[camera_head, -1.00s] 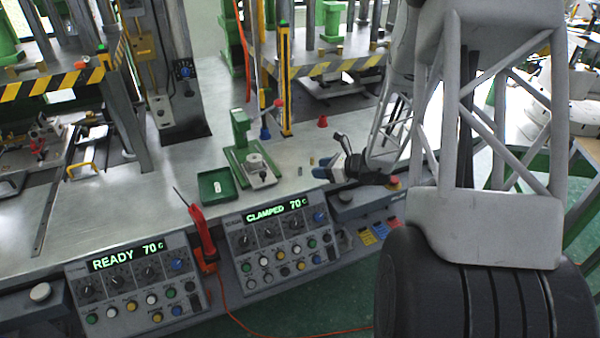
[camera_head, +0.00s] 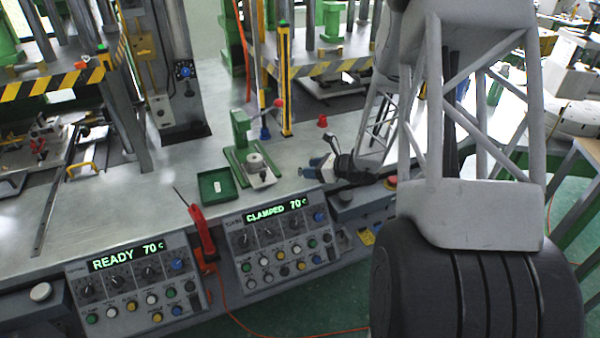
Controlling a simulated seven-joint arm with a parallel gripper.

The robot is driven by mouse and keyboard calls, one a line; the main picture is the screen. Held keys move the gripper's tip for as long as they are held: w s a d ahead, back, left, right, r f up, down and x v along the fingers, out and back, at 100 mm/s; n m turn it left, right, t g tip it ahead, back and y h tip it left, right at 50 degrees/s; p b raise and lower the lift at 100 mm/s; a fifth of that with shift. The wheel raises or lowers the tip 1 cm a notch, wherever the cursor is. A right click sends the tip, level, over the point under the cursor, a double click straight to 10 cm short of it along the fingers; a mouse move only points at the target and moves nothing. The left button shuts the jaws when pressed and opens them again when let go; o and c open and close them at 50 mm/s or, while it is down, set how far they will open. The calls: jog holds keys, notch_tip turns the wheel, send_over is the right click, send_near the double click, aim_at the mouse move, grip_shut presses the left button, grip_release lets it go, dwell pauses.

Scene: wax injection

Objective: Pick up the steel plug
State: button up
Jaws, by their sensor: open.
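My gripper (camera_head: 309,167), with pale blue and black parts, is low over the metal bench, right of the small green press. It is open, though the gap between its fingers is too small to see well. I cannot make out the steel plug now. Small upright pieces stood on the bench at this spot earlier, and the gripper now covers that spot. I cannot tell whether the plug is between the fingers or behind them.
The green hand press (camera_head: 241,138) with its metal base stands left of my gripper. A green tray (camera_head: 217,192) holds a pale piece. A red cone (camera_head: 322,121) stands behind. Control panels (camera_head: 281,242) line the bench front. Bare bench (camera_head: 120,205) lies at left.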

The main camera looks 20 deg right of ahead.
aim_at(302, 176)
jog(key=shift+x, duration=2.05)
jog(key=shift+d, duration=0.1)
grip_shut()
